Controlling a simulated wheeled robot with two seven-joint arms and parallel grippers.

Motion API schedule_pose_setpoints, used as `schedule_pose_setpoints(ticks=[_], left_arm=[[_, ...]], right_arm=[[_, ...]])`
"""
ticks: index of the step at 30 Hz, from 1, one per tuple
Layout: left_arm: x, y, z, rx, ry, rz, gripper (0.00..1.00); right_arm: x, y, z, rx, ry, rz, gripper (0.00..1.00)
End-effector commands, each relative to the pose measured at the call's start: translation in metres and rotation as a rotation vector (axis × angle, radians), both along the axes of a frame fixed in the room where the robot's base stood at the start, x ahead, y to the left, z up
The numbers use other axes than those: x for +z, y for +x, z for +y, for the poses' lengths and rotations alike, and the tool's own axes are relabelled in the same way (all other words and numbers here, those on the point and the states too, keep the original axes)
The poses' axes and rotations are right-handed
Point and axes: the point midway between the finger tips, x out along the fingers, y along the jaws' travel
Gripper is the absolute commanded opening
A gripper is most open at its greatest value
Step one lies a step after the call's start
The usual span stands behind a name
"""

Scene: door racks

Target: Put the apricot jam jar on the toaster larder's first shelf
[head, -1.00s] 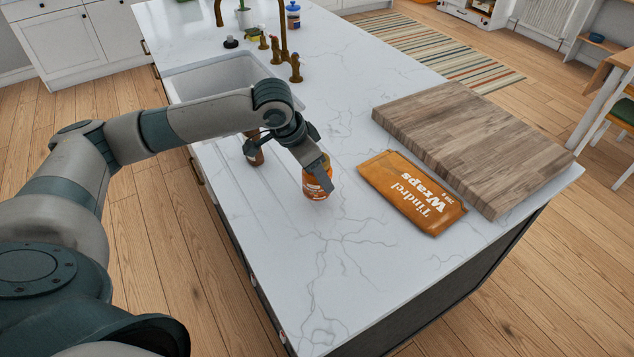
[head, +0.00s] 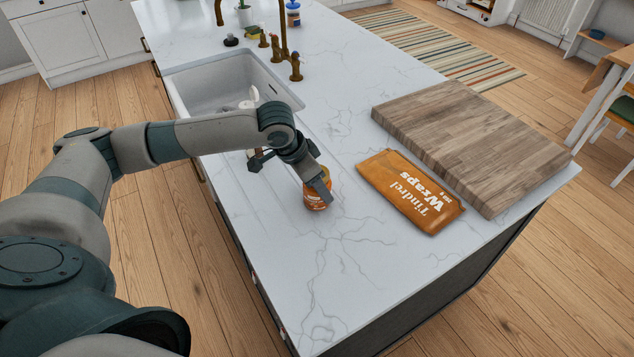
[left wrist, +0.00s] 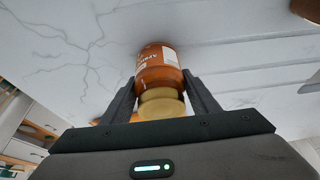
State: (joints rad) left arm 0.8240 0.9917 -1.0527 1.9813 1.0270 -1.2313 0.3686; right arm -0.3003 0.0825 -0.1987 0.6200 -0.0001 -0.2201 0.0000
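The apricot jam jar (head: 318,199) is a small orange jar with a partly readable label, at the middle of the white marble island top. In the left wrist view the jar (left wrist: 158,73) has its gold lid towards the camera. My left gripper (head: 322,189) reaches down over the jar. The two dark fingers (left wrist: 160,84) lie along both sides of it and look closed on it. I cannot tell whether the jar's base touches the counter. My right gripper is not in view. No toaster larder is recognisable in view.
An orange wraps packet (head: 410,192) lies right of the jar, beside a thick wooden board (head: 470,145). A sink (head: 215,82) with brass taps (head: 294,67) is behind my left arm. A white object (head: 253,97) shows above the arm. The front counter is clear.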

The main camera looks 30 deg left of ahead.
Motion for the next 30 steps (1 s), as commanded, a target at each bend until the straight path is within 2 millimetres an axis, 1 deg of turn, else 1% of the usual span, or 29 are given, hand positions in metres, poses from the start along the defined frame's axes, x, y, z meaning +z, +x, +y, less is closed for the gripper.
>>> schedule_pose_setpoints(ticks=[1,2,13,17,23,30], left_arm=[[0.0,0.0,0.0,0.0,0.0,0.0,0.66],[0.0,0.0,0.0,0.0,0.0,0.0,0.73],[0.001,0.0,0.0,0.0,-0.001,-0.001,0.73],[0.007,-0.001,0.001,0.0,0.0,-0.002,0.73],[0.028,-0.009,0.006,0.0,0.0,-0.004,0.73],[0.068,-0.023,0.015,0.001,0.001,-0.004,0.73]], right_arm=[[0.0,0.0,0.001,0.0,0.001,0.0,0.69],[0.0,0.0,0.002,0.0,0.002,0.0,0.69],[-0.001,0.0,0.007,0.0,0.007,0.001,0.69],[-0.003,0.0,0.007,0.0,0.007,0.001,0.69],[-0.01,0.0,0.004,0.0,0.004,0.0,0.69],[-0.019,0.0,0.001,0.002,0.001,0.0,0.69]])
